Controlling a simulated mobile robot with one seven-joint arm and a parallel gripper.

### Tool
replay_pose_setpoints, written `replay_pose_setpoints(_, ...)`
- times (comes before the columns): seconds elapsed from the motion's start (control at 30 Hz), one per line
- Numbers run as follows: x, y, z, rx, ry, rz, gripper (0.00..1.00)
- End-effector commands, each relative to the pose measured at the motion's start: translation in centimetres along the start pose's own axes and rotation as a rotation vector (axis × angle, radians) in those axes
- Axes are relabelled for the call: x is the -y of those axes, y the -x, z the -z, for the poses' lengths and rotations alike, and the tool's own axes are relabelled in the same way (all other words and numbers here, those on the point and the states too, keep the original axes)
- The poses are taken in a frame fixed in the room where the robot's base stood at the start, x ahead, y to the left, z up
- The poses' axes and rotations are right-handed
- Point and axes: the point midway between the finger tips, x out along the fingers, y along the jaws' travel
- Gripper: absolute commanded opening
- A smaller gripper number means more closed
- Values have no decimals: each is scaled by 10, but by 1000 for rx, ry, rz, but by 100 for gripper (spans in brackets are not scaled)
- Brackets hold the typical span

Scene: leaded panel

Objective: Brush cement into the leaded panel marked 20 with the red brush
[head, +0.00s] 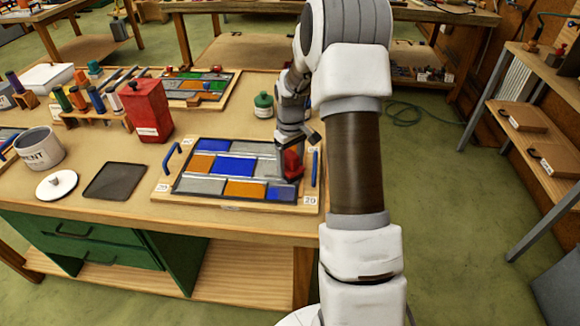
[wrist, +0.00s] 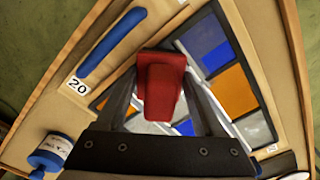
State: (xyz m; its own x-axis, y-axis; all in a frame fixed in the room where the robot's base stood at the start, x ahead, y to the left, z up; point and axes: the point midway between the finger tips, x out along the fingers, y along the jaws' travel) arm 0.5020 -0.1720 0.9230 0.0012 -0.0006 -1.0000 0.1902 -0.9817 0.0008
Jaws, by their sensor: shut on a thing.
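The leaded panel (head: 206,183) lies on a wooden board on the bench in the head view, with blue, orange and grey panes. Labels marked 20 show on its board, one (head: 310,200) at the front right corner. My gripper (head: 291,172) is over the panel's right end. It is shut on the red brush (wrist: 160,85), whose red body fills the middle of the wrist view. The brush's bristles are hidden, so I cannot tell whether they touch the glass. The cement tub (head: 39,148) stands at the left of the bench.
Blue handles (head: 314,169) stand at both ends of the board. A dark tray (head: 115,181), a white lid (head: 57,185), a red container (head: 148,110) and a green jar (head: 263,105) stand around it. Another panel (head: 195,87) lies behind.

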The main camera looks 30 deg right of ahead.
Motion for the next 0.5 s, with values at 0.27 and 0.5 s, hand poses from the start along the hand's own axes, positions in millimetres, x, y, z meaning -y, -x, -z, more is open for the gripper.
replay_pose_setpoints(0.27,-5,-1,4,1,0,0,25)
replay_pose_setpoints(0.5,-7,0,6,1,0,0,25)
